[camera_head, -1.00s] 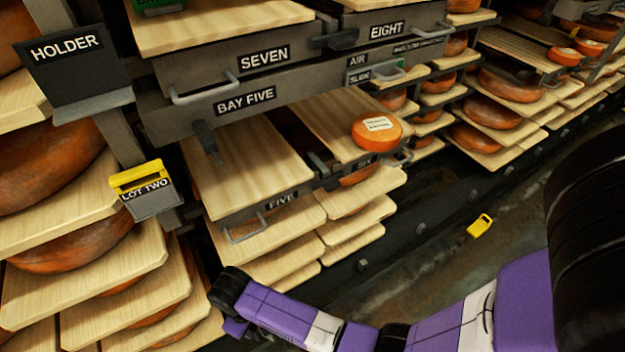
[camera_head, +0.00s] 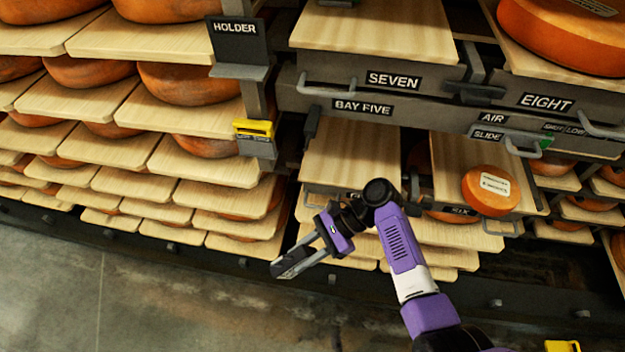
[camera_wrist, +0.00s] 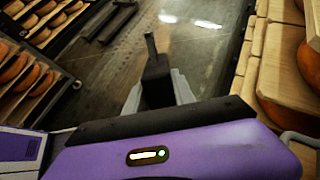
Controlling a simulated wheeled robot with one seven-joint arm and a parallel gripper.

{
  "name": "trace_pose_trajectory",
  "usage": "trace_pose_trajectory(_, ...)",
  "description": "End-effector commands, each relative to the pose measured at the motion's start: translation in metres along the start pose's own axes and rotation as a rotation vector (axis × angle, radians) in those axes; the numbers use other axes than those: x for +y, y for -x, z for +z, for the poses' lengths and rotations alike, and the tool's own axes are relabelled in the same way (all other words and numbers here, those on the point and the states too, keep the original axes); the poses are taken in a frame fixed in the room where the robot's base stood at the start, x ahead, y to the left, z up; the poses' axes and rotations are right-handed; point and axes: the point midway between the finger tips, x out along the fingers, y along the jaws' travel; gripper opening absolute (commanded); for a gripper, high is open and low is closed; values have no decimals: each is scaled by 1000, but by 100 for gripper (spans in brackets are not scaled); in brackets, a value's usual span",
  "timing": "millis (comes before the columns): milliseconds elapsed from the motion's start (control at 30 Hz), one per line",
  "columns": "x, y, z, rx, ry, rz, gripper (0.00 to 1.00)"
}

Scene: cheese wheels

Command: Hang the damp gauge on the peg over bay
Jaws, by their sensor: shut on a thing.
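My gripper (camera_head: 302,258) is in front of the lower shelves, below and left of the bay five boards. In the wrist view, its grey fingers are closed on a dark block with a thin upright stem (camera_wrist: 156,80). No dial or lettering shows on it, so I cannot confirm that it is the damp gauge. The BAY FIVE label (camera_head: 362,107) is on the grey beam, above and right of my gripper. A dark peg-like piece (camera_head: 311,124) sticks out at the beam's left end, with nothing visibly hanging on it.
A black HOLDER plate (camera_head: 237,42) and a yellow-topped lot tag box (camera_head: 253,130) are on the post to the left. Cheese boards (camera_head: 200,158) project beside my arm. An orange cheese (camera_head: 490,190) sits at right. The floor (camera_head: 60,290) at lower left is clear.

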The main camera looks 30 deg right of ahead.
Motion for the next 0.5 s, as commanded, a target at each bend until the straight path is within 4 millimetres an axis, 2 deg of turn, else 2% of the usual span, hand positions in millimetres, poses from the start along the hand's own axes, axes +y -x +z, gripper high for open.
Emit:
trace_pose_trajectory(33,1,17,23,-77,-55,-89,0)
trace_pose_trajectory(200,-11,71,92,-335,-166,-377,0)
trace_pose_trajectory(333,-16,110,131,-460,-182,-505,0)
trace_pose_trajectory(500,-19,143,158,-542,-177,-574,0)
